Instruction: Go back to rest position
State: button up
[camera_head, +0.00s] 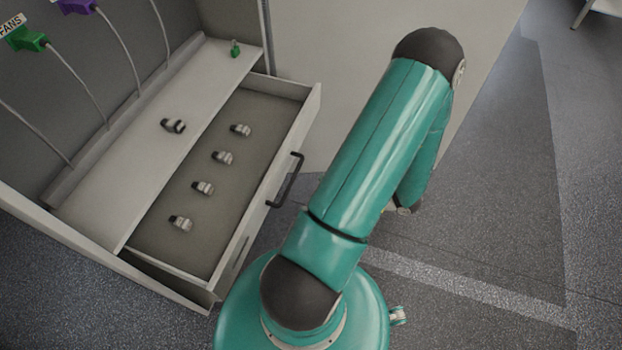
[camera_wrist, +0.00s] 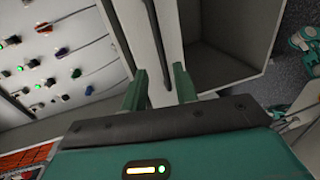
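My gripper (camera_wrist: 160,84) shows in the wrist view with its two green fingers apart and nothing between them, so it is open. It points at a pale cabinet edge beside an empty-looking grey compartment (camera_wrist: 222,45). In the head view my teal arm is folded up in the middle of the picture, to the right of the open drawer, and my gripper is hidden there. The drawer (camera_head: 262,182) is pulled out and holds several small grey and white cylindrical pieces (camera_head: 203,188). One similar piece (camera_head: 173,125) lies on the shelf beside it.
The drawer's black handle (camera_head: 286,180) sticks out close to my arm. A small green piece (camera_head: 235,48) stands at the shelf's far end. Green (camera_head: 25,39) and purple connectors with cables are at upper left. A panel (camera_wrist: 60,55) carries knobs and green lights. Floor (camera_head: 500,200) at right is clear.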

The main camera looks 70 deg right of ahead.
jog(key=v, duration=0.2)
jog(key=shift+s, duration=0.3)
dwell(0.3)
jog(key=w+a+r+n+g+y, duration=0.4)
jog(key=w+a+r+n+g, duration=0.2)
jog(key=w+r+n, duration=0.5)
jog(key=w+a+r+n+g+y, duration=0.5)
jog(key=w+n, duration=0.4)
jog(key=n, duration=0.6)
jog(key=w+a+r+n+h, duration=0.1)
jog(key=a+r+n+h, duration=0.3)
jog(key=a+r+n, duration=0.4)
jog(key=w+a+r+n+t+h, duration=0.1)
jog(key=w+a+r+n+h, duration=0.1)
jog(key=a+r+n+h, duration=0.3)
jog(key=a+r+n, duration=0.4)
jog(key=a+n, duration=0.5)
jog(key=n, duration=0.5)
jog(key=shift+n+h, duration=0.3)
